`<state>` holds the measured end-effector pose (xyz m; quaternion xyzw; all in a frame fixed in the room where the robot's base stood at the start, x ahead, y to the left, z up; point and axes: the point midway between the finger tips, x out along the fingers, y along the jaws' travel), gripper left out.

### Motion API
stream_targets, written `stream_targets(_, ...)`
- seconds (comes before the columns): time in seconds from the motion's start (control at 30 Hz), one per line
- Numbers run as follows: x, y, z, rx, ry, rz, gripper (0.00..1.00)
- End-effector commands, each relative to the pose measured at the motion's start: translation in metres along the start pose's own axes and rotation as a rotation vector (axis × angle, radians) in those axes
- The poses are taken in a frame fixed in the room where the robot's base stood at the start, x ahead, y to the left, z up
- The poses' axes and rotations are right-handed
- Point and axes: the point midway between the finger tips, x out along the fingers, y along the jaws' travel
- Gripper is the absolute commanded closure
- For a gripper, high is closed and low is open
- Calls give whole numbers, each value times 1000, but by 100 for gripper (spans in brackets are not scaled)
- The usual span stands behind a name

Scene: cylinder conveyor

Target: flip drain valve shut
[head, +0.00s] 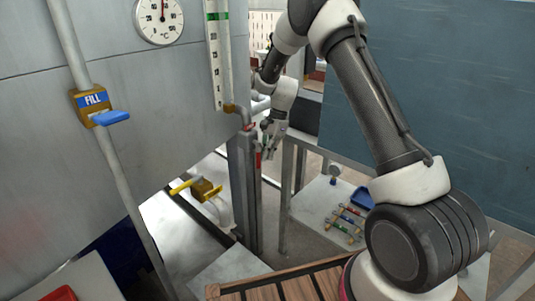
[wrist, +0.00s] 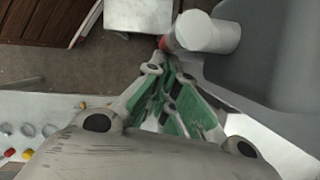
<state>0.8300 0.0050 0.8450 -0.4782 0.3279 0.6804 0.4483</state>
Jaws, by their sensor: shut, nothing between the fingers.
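No label reading drain is legible. A brass valve with a yellow handle (head: 182,187) sits low beneath the tank in the head view, its handle pointing left. A small red part (head: 258,160) shows on the grey post beside my gripper (head: 268,140). In the wrist view a red piece (wrist: 166,44) shows at the end of a pale cylinder (wrist: 205,34), just beyond my fingertips; I cannot tell whether they touch. My gripper (wrist: 165,85), with green finger pads, is shut and empty.
The FILL valve (head: 93,103) with a blue handle is on a pipe at left. The grey tank (head: 150,85) carries a dial and a level gauge. A blue-grey panel (head: 450,90) stands at right.

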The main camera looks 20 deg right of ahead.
Motion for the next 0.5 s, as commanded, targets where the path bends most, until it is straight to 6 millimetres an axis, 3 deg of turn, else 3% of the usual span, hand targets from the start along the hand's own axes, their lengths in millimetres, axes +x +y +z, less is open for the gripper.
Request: stream_targets(0.5,12,2,9,12,-226,43,100)
